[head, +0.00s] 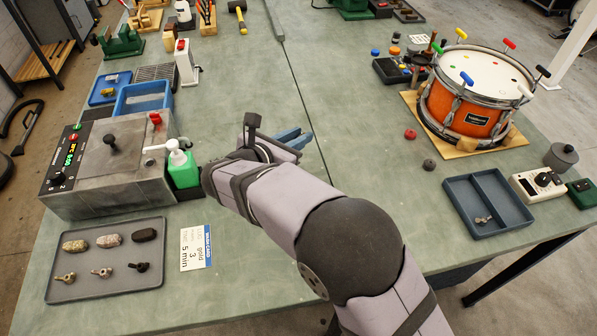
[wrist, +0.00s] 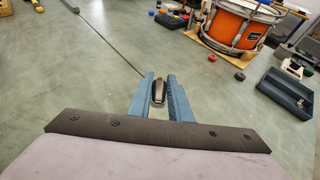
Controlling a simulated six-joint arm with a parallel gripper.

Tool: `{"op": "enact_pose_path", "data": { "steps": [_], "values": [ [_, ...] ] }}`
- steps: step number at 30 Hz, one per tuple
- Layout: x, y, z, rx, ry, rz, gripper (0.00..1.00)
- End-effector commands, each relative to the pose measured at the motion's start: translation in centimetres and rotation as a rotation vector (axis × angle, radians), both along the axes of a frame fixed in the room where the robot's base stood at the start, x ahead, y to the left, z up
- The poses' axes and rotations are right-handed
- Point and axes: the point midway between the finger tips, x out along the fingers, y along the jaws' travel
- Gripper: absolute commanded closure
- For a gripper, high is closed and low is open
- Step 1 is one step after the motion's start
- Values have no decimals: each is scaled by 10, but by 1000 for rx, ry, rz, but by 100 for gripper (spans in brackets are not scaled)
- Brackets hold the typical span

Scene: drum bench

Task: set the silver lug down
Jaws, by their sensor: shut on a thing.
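My gripper (head: 291,138) is over the open bench, right of the grey machine and left of the drum. In the wrist view, its two blue fingers (wrist: 158,84) are shut on a small, elongated metallic piece (wrist: 158,92), which I take to be the silver lug. Its colour looks grey-brown there, with a paler top. In the head view the piece is hidden by my gripper and arm. The bench top (head: 345,130) lies below the fingers; I cannot tell the gap between the lug and the bench.
A grey machine (head: 110,160) and a green-bodied bottle (head: 183,172) stand at left. A tray (head: 60,292) holds several small parts, with a card (head: 195,248) beside it. The orange drum (head: 465,105) and a divided tray (head: 462,192) are at right. The middle bench is clear.

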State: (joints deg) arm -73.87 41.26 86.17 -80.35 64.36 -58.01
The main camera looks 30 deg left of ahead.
Motion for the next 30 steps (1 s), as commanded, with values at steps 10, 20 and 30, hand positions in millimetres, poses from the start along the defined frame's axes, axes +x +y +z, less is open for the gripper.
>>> {"op": "enact_pose_path", "data": {
  "steps": [10,20,30],
  "values": [
    [0,-1,-21,-4,0,6,100],
    [1,0,-61,0,-1,6,100],
    [0,-1,-79,-1,0,6,100]
  ]
}}
